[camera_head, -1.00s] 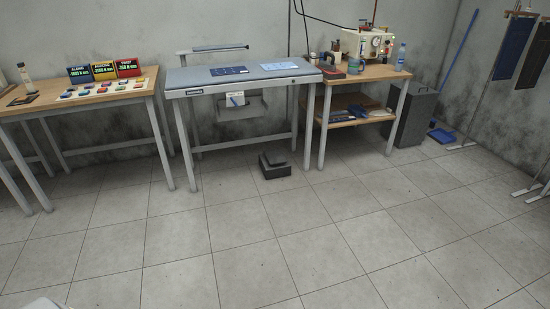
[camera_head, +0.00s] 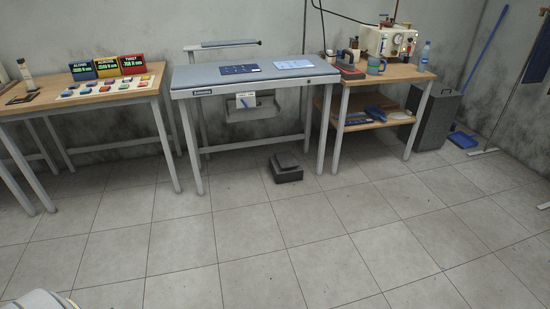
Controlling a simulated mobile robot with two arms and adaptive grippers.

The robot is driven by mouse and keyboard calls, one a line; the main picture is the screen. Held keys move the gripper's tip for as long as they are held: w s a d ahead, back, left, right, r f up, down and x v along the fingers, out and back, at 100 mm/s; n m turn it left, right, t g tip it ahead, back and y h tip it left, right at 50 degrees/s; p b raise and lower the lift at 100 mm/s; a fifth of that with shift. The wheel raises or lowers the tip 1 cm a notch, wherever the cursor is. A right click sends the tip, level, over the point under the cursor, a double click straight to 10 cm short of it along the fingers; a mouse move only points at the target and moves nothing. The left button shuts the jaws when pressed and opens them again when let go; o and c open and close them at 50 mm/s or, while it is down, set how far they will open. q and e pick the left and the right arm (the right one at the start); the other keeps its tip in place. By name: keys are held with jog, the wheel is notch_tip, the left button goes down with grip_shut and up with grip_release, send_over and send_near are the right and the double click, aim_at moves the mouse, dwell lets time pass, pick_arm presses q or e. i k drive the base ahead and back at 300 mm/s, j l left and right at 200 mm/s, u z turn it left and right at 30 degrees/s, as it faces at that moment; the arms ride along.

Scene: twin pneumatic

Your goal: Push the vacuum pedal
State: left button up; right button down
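The vacuum pedal (camera_head: 286,167) is a small dark box with a tilted plate on top. Nothing touches the pedal. Neither of my grippers shows in the head view, so I cannot tell whether they are open or shut.
A wooden table (camera_head: 88,99) with coloured displays stands at the left. A wooden side table (camera_head: 405,73) with a beige machine (camera_head: 390,41) stands at the right. A dark bin (camera_head: 437,120) is beyond it. The tiled floor (camera_head: 230,245) in front is clear.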

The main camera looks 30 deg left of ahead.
aim_at(286, 160)
jog(key=i+j+u, duration=0.15)
jog(key=i+j, duration=0.25)
jog(key=i+j+u, duration=0.1)
jog(key=i+j, duration=0.25)
jog(key=i, duration=0.3)
jog(key=i+j+u, duration=0.15)
jog(key=i+j, duration=0.15)
jog(key=i, duration=0.2)
jog(key=i+j+u, duration=0.1)
jog(key=i+j, duration=0.15)
jog(key=i, duration=0.3)
jog(key=i+j+u, duration=0.15)
jog(key=i, duration=0.4)
jog(key=i+j+u, duration=0.1)
jog(key=i, duration=0.5)
